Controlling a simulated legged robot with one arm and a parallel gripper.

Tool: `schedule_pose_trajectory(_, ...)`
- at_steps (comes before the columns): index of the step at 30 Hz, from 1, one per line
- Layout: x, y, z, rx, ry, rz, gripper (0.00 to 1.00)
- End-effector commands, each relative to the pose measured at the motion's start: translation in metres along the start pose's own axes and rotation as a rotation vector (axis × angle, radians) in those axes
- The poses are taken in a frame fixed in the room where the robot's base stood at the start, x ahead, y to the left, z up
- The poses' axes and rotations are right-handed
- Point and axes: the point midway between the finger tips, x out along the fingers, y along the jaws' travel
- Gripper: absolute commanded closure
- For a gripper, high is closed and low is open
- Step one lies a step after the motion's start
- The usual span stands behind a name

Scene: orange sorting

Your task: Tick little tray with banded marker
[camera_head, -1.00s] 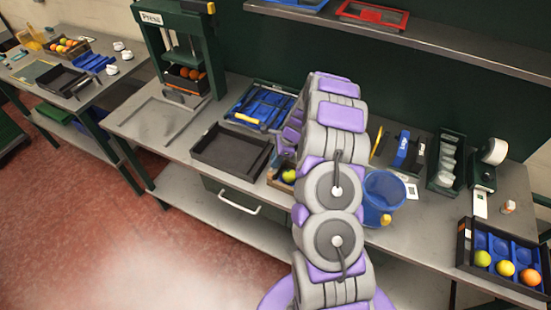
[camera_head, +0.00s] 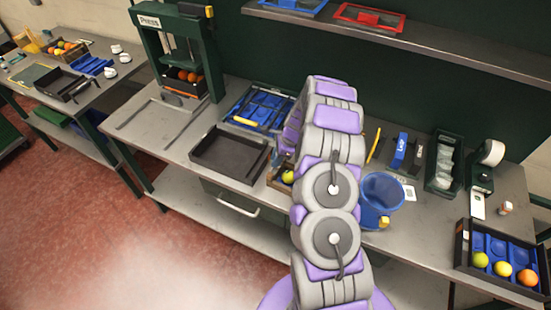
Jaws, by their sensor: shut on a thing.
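A small brown tray (camera_head: 274,181) with a yellow-green fruit (camera_head: 288,177) in it stands on the bench, partly hidden by my arm. I cannot tell whether it is the little tray. A yellow stick-like thing (camera_head: 245,121) lies on a blue-lined tray (camera_head: 229,114) behind it. Another thin yellow stick (camera_head: 373,146) lies right of my arm. No bands can be made out on either, so I cannot pick out the banded marker. My arm rises through the middle, and its purple wrist parts show just above the small tray. My gripper's fingers are hidden behind the arm.
An empty black tray (camera_head: 231,155) lies left of the small tray, and a press (camera_head: 181,50) stands beyond it. A blue bin (camera_head: 382,196) stands right of my arm. A divided crate (camera_head: 461,246) with fruit sits at the right end. A shelf (camera_head: 430,48) overhangs the back.

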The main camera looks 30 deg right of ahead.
Motion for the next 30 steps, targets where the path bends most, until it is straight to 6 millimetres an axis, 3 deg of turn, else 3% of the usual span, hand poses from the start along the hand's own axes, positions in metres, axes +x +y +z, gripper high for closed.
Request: schedule_pose_trajectory(30,0.005,0.012,0.006,0.001,0.0,0.005,1.0)
